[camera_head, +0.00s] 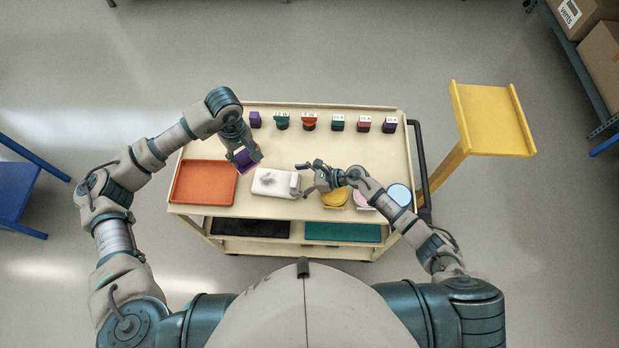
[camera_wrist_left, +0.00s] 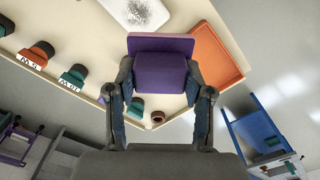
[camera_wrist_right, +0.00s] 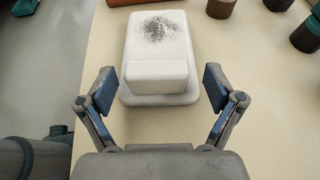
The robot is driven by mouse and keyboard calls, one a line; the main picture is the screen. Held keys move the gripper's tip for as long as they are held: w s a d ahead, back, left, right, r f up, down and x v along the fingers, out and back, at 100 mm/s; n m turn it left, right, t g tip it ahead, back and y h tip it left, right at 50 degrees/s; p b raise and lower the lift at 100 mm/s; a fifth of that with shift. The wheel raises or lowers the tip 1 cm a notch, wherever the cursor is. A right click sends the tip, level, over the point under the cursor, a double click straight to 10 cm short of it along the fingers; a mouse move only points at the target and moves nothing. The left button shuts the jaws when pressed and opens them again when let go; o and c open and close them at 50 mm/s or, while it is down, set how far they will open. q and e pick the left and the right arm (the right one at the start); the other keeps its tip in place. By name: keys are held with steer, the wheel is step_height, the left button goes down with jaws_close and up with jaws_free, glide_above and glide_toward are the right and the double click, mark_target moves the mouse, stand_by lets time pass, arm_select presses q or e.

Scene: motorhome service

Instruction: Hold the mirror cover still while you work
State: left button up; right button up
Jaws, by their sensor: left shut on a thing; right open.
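The white mirror cover (camera_head: 266,184) lies on the cart top, with a dark grey smudge on its upper face. In the right wrist view the cover (camera_wrist_right: 158,50) has a raised white block at its near end. My right gripper (camera_head: 308,180) is open, with its fingers (camera_wrist_right: 158,90) apart on either side of that near end; I see no clear contact. My left gripper (camera_head: 246,158) is shut on a purple block (camera_wrist_left: 160,75) with a flat purple plate, held above the cart, up and left of the cover. The smudge also shows in the left wrist view (camera_wrist_left: 138,12).
An orange tray (camera_head: 204,183) sits on the cart's left. Several labelled coloured blocks (camera_head: 309,121) line the far edge. A yellow stand (camera_head: 492,120) is beyond the cart.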

steer(key=shift+a+f, duration=0.15)
steer(key=shift+a, duration=0.9)
steer(key=shift+d, duration=0.3)
steer(key=c, duration=1.2)
steer(key=shift+d, duration=0.2)
steer(key=shift+c, duration=0.5)
steer(key=shift+a, duration=0.1)
